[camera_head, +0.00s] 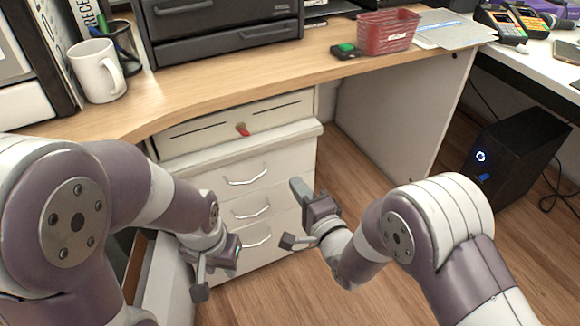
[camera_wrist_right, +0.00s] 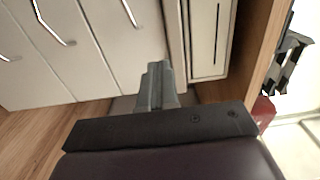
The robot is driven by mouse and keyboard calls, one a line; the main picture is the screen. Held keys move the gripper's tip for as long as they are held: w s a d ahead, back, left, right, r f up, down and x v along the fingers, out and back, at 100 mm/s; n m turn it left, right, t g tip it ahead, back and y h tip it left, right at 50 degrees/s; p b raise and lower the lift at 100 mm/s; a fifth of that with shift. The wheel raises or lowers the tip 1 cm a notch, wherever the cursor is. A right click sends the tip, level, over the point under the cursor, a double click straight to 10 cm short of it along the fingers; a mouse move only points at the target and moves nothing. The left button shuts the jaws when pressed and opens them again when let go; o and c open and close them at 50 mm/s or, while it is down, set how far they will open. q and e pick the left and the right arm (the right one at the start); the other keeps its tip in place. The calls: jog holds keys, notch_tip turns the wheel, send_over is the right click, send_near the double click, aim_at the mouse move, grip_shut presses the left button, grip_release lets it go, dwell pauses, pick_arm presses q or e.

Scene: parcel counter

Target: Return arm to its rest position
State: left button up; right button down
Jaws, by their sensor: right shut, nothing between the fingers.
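My right arm (camera_head: 440,220) comes in from the lower right of the head view. Its gripper (camera_head: 299,190) is in the air in front of the white drawer unit (camera_head: 270,175). In the right wrist view the two grey fingers (camera_wrist_right: 155,82) are together with nothing between them. My left arm (camera_head: 140,185) comes in from the left. Its gripper (camera_head: 232,255) hangs low in front of the drawer unit, left of the right gripper. Its fingers are too small and turned away to tell their opening. I see nothing held in it.
The wooden counter (camera_head: 225,90) spans behind the arms, with a white mug (camera_head: 97,72), a pen holder, black drawers (camera_head: 220,35) and a red basket (camera_head: 388,32). A red item (camera_head: 243,130) is at the top drawer. A black computer (camera_head: 515,150) stands right. Floor between is clear.

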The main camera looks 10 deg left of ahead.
jog(key=s+d+f+n+g+h+p, duration=0.2)
jog(key=s+d+f+n+g+h, duration=0.4)
jog(key=s+d+f+n+g, duration=0.3)
jog(key=s+d+r+n+g+h+p, duration=0.45)
jog(key=s+d+r, duration=0.3)
jog(key=d, duration=0.25)
jog(key=d+r+m+p, duration=0.1)
jog(key=d+r+p, duration=0.1)
jog(key=r+p, duration=1.8)
jog(key=s+d+r+m+p, duration=0.1)
jog(key=d+r+p, duration=0.1)
jog(key=r+p, duration=1.9)
jog(key=shift+d+r, duration=0.2)
jog(key=shift+r, duration=1.9)
